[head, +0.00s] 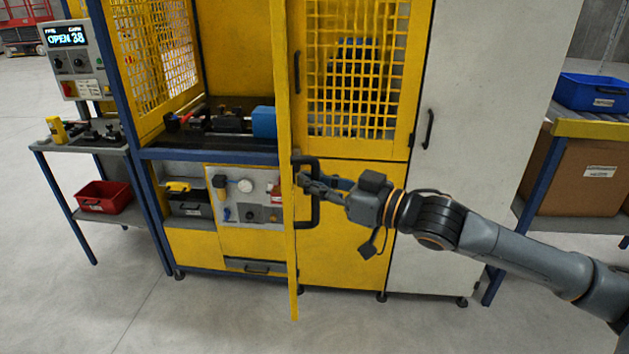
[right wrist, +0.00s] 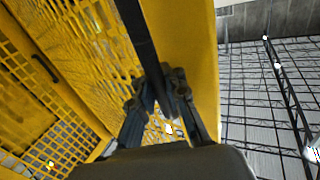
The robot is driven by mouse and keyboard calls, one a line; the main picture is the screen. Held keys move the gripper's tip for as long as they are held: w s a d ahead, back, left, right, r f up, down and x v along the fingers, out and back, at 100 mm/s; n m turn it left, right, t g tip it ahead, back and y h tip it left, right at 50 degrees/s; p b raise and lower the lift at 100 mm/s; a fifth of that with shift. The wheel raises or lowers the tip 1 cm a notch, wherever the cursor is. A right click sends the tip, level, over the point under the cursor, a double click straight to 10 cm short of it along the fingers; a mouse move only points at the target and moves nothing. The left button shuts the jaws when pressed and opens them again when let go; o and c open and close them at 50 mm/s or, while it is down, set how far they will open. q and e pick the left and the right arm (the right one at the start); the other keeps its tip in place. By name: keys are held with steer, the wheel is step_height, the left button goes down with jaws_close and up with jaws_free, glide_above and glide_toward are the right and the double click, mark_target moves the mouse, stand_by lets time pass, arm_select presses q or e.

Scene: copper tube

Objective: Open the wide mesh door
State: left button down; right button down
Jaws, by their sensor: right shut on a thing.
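The wide mesh door (head: 287,150) stands swung out from the yellow machine, seen nearly edge-on as a tall yellow strip in the head view. Its mesh and yellow frame (right wrist: 190,50) fill much of the right wrist view. The black door handle (head: 316,212) is on the door's right side, and it shows as a dark bar (right wrist: 138,30) in the right wrist view. My right gripper (head: 308,184) is shut on this handle, its fingers on both sides of the bar. My left gripper is not in view.
Left of the door, the machine bay shows a blue block (head: 264,122) and dark fixtures. A narrower mesh panel (head: 355,65) and a white cabinet (head: 470,150) stand to the right. A side table with a red bin (head: 104,197) is at left. The front floor is clear.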

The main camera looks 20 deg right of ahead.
steer(key=shift+s+f, duration=0.2)
steer(key=shift+f, duration=0.05)
steer(key=c, duration=1.5)
jaws_free()
steer(key=shift+o, duration=0.7)
steer(key=shift+s+r, duration=0.25)
steer(key=shift+w, duration=0.15)
